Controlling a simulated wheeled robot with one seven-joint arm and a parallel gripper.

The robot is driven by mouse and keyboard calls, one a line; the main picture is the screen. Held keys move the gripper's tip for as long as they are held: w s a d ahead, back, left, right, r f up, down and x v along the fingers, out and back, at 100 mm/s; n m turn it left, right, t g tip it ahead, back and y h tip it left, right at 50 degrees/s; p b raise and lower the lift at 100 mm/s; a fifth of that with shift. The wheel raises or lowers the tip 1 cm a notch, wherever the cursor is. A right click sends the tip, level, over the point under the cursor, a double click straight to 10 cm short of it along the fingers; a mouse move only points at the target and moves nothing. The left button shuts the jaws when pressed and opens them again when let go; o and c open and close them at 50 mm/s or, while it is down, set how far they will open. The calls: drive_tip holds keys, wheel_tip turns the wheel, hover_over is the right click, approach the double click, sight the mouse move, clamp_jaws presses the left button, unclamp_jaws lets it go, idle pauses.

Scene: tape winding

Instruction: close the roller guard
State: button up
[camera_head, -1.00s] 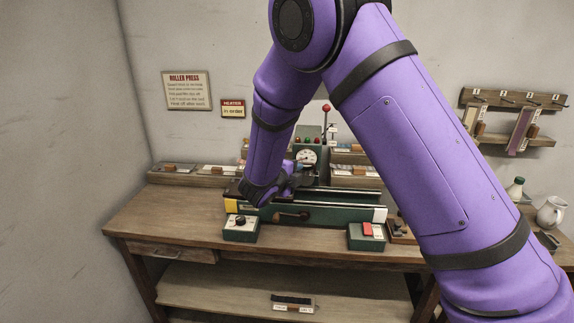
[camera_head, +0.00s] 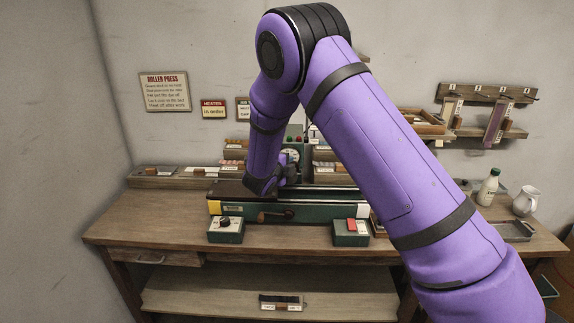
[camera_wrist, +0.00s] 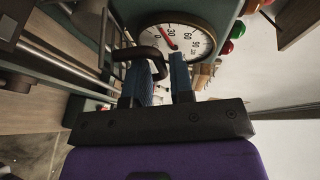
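The roller press is a long green machine (camera_head: 330,209) on the bench, with a yellow left end and a dark top. My gripper (camera_head: 272,186) is low over its top, left of the middle, in the head view. In the wrist view my gripper (camera_wrist: 166,75) has two blue fingers with a gap between them. A dark curved handle (camera_wrist: 143,52) arches around the left finger, one end reaching between the fingers. It may belong to the roller guard; contact is unclear. Metal bars and rollers (camera_wrist: 75,62) lie to the left. My arm hides part of the press, and the guard's position is unclear.
A round dial gauge (camera_wrist: 185,42) is close beyond the fingers, with coloured knobs (camera_wrist: 232,35) beside it. Two control boxes (camera_head: 226,231) and (camera_head: 350,233) stand before the press. Trays (camera_head: 170,177) line the wall. A bottle (camera_head: 488,187) and jug (camera_head: 526,201) stand right.

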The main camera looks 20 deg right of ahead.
drive_tip(key=shift+d, duration=0.1)
clamp_jaws()
drive_tip(key=shift+f, duration=0.1)
wheel_tip(320, 180, down, 6)
drive_tip(key=s+m+t+h, duration=0.1)
drive_tip(key=m+t+h, duration=0.4)
drive_tip(key=h, duration=0.5)
drive_tip(key=shift+s+a+m+t, duration=0.25)
drive_tip(key=shift+a+m+t, duration=0.05)
drive_tip(key=shift+m, duration=1)
drive_tip(key=shift+f+m+h, duration=0.15)
drive_tip(key=shift+m+h, duration=0.15)
drive_tip(key=shift+h, duration=0.2)
